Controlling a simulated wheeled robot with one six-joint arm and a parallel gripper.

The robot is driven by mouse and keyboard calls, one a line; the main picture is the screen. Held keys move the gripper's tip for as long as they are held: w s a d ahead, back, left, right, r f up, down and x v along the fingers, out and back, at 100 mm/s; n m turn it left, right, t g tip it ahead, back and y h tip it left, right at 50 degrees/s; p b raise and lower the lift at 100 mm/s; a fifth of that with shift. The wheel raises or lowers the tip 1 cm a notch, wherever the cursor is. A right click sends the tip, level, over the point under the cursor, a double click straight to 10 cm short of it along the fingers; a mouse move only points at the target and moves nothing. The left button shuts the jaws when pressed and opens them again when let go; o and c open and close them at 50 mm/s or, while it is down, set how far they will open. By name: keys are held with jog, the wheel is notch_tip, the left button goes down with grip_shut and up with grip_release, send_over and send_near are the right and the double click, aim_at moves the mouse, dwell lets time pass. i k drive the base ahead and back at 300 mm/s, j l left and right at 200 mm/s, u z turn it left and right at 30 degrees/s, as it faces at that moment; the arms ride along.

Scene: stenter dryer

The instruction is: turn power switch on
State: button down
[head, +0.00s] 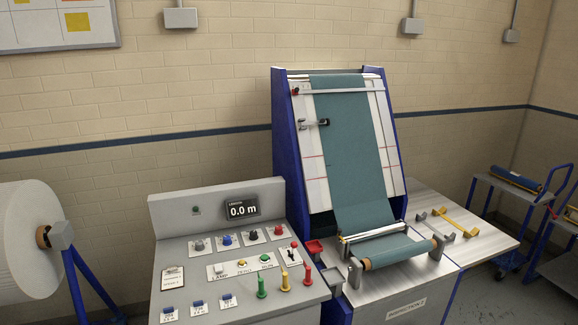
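The grey control console (165,213) stands at the lower middle of the head view. Its sloped face carries several knobs, buttons, toggles and upright coloured levers. A display (242,207) on its back panel reads 0.0 m, and a small dark round fitting (196,210) sits left of it. Small blue switches (198,304) line the front left. The labels are too small to tell which control is the power switch. My gripper is not in view.
The blue-sided inspection frame (285,150) with teal cloth (347,140) stands right of the console. A cloth roll (398,254) lies on its table. A large white roll (22,240) on a blue stand is at left. Blue trolleys (515,190) stand at right.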

aim_at(278, 229)
jog(key=i+j, duration=0.2)
jog(key=i, duration=0.25)
jog(key=i+j, duration=0.15)
jog(key=i, duration=0.25)
jog(key=i+j+z, duration=0.1)
jog(key=i, duration=0.35)
jog(key=j, duration=0.1)
